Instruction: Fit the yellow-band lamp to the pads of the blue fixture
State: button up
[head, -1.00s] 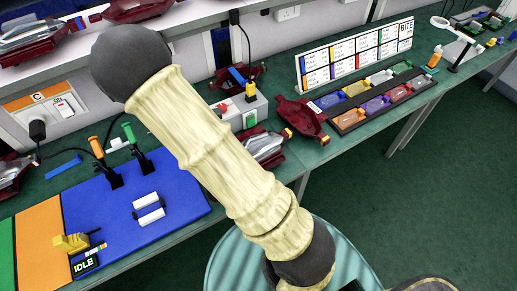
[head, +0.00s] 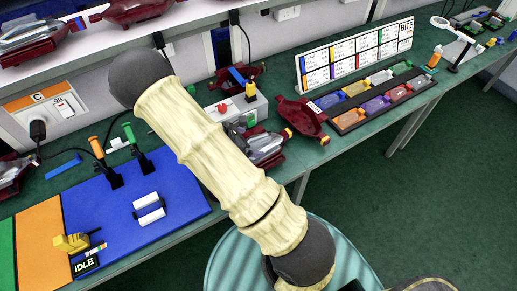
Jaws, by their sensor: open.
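The blue fixture (head: 180,185) is a flat blue plate on the bench at the left. Two white pads (head: 149,208) stand near its middle and look empty. Toggle clamps with an orange handle (head: 96,147) and a green handle (head: 129,133) stand at its back edge. A yellow block (head: 71,243) and a sign reading IDLE (head: 86,264) are at its front left. Several dark red lamps are in view, including one with a clear part (head: 265,150) just right of my arm; I cannot tell which has the yellow band. My arm crosses the view; my gripper is not visible.
A dark red lamp housing (head: 303,118) lies beside a rack of coloured parts (head: 385,99) with a label board (head: 357,59) behind. A white box with a red button (head: 240,108) stands behind my arm. Lamps sit on the shelf (head: 190,14) at upper left.

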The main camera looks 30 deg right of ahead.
aim_at(255, 142)
jog(key=x, duration=0.5)
jog(key=shift+d+r, duration=0.1)
jog(key=shift+d, duration=0.1)
jog(key=c, duration=0.9)
